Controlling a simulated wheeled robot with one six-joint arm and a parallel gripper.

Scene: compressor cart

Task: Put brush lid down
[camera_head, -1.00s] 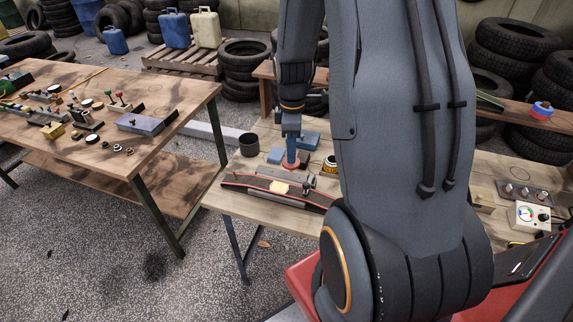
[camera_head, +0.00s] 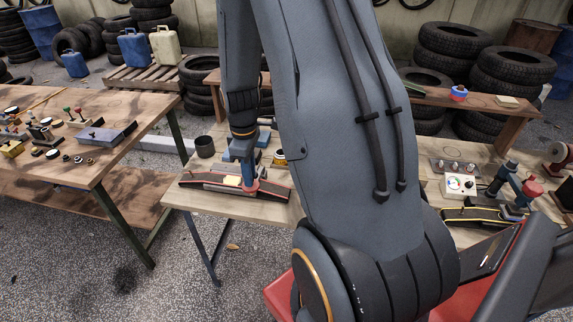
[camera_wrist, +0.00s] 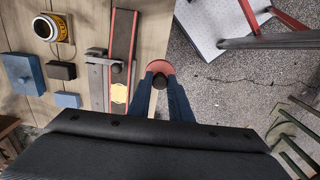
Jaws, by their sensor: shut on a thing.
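My gripper (camera_wrist: 164,85) has blue fingers and is shut on the dark knob of a red round piece, which looks like the brush lid (camera_wrist: 160,66). In the wrist view the lid is at the bench's edge, just right of a long dark tray with red edging (camera_wrist: 120,55). In the head view my gripper (camera_head: 246,170) points down at the tray (camera_head: 210,182), and the red lid (camera_head: 250,187) shows low at its tip. I cannot tell whether the lid touches the tray or the bench. A yellow block (camera_wrist: 118,93) lies on the tray.
A pot with a yellow-black band (camera_wrist: 50,27), a blue box (camera_wrist: 22,73), a dark block (camera_wrist: 62,70) and a small blue block (camera_wrist: 66,100) stand on the wooden bench (camera_head: 205,203). A dark cup (camera_head: 205,147) stands at its left. Open floor lies beyond the edge.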

